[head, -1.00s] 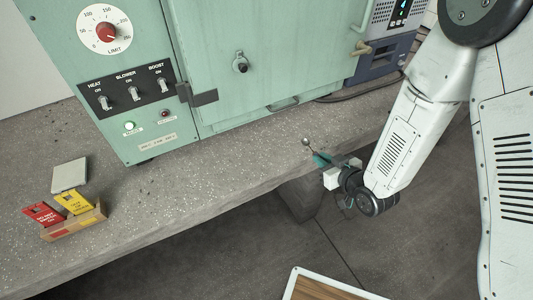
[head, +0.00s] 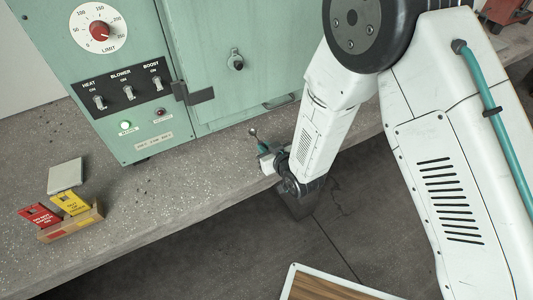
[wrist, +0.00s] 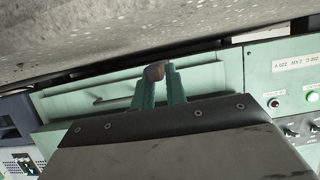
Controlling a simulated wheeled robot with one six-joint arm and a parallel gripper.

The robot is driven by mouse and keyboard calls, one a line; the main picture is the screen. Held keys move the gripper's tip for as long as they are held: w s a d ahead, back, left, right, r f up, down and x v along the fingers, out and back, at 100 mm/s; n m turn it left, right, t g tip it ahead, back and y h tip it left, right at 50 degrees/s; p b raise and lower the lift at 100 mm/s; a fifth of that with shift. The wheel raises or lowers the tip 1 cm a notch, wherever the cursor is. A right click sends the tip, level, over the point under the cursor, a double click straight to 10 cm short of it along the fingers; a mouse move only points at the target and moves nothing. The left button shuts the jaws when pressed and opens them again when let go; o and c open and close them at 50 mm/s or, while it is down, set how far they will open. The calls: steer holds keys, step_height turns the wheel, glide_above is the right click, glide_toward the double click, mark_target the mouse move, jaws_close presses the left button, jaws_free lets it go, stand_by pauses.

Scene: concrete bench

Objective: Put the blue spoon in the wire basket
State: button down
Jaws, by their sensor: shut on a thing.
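My gripper (head: 264,148) is over the front part of the bench, in front of the green cabinet. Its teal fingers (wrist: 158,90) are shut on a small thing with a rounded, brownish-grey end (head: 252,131). That end sticks out past the fingertips on a thin stem in the head view, and it shows between the fingertips in the wrist view (wrist: 154,72). I see no blue on it, so I cannot tell whether it is the blue spoon. No wire basket is in view.
The green cabinet (head: 222,95) with dial and switches stands at the back of the concrete bench (head: 150,205). A small box with red and yellow cards (head: 72,228) and a grey square piece (head: 66,176) are at left. A wood-topped, white-rimmed surface (head: 325,287) is below.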

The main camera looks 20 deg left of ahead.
steer(key=shift+d+f, duration=0.15)
steer(key=shift+f, duration=1.35)
steer(key=shift+f, duration=0.1)
steer(key=c, duration=1.4)
jaws_free()
steer(key=shift+d+r, duration=0.15)
steer(key=shift+r, duration=0.05)
steer(key=v, duration=1.1)
steer(key=shift+s+d+r, duration=0.15)
steer(key=shift+s+d, duration=0.05)
steer(key=shift+s, duration=0.05)
steer(key=shift+w, duration=0.1)
